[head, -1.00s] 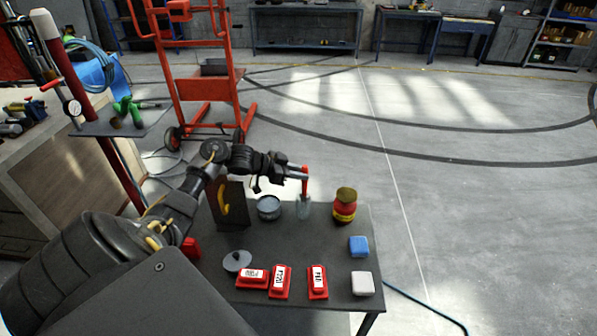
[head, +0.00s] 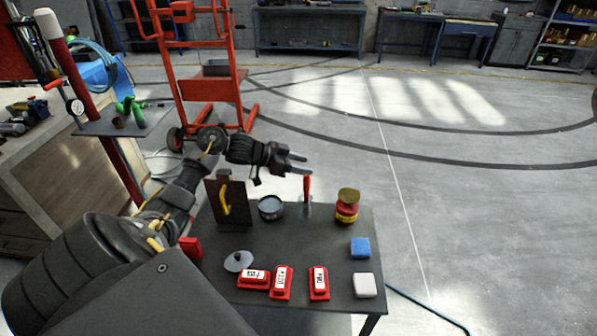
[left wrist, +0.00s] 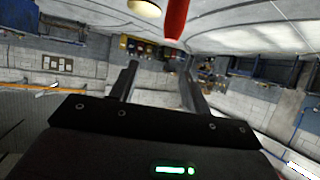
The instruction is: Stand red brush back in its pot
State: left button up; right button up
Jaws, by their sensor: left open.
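The red brush (head: 307,187) stands upright at the back of the dark table, its handle up. Its lower end meets a small pale, glassy pot (head: 307,210); it appears to be inside, though the bristles are too small to make out. My left gripper (head: 301,164) is open and empty, above and slightly left of the handle top, apart from it. In the left wrist view the red handle (left wrist: 176,20) shows at the top edge, beyond my open fingers (left wrist: 158,85). My right gripper is not in view.
On the table (head: 325,243) a red-and-yellow jar (head: 346,213) stands right of the brush. A grey tin (head: 270,208) and dark upright block (head: 232,190) are left. Red labelled blocks (head: 319,282), a blue block (head: 360,247) and a white block (head: 365,285) lie in front.

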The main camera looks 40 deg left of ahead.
pick_arm(q)
jog(key=s+d+r+b, duration=0.2)
jog(key=s+d+r, duration=0.6)
jog(key=s+r, duration=0.1)
jog(key=shift+s+d, duration=0.2)
jog(key=shift+s, duration=0.6)
dwell(0.5)
